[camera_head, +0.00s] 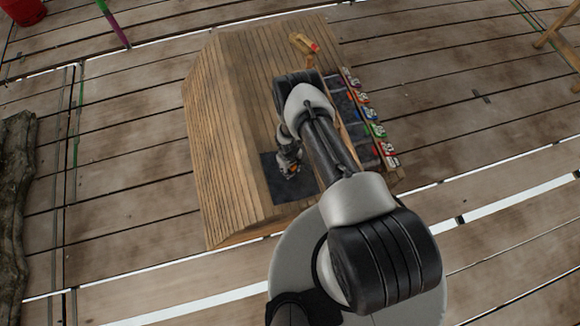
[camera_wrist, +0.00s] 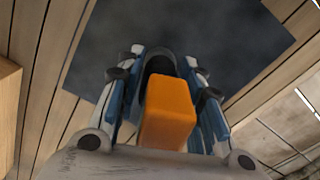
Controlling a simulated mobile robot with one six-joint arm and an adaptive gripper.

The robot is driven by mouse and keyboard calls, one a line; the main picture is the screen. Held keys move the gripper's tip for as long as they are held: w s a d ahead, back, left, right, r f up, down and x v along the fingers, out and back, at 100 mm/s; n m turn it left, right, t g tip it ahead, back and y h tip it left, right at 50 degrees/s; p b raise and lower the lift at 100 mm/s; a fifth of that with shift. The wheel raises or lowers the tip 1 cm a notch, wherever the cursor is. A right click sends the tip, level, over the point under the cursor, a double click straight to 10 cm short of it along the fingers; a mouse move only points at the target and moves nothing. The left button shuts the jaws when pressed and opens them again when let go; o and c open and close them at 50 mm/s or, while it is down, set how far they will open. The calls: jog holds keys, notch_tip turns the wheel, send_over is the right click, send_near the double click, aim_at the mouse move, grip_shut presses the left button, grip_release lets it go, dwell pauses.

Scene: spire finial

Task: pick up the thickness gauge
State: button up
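An orange block-like part (camera_wrist: 168,112), which I take to be the thickness gauge, stands between the fingers of my gripper (camera_wrist: 165,62) in the wrist view. A dark rounded part shows just beyond it, between the fingertips. The fingers lie close along both sides, but I cannot tell whether they press on it. In the head view my gripper (camera_head: 288,167) points down over a dark mat (camera_head: 292,190), with a small orange spot (camera_head: 292,170) at its tip. The arm and fingers hide most of the gauge there.
The mat lies on a slatted wooden structure (camera_head: 215,130) with a sloping left side. A tan piece with a red end (camera_head: 304,43) lies at its far end. Several coloured items (camera_head: 375,130) line its right edge. Bare plank floor (camera_head: 480,150) surrounds it; a red container (camera_head: 24,10) stands far left.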

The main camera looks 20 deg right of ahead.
grip_shut()
jog(key=shift+r, duration=0.1)
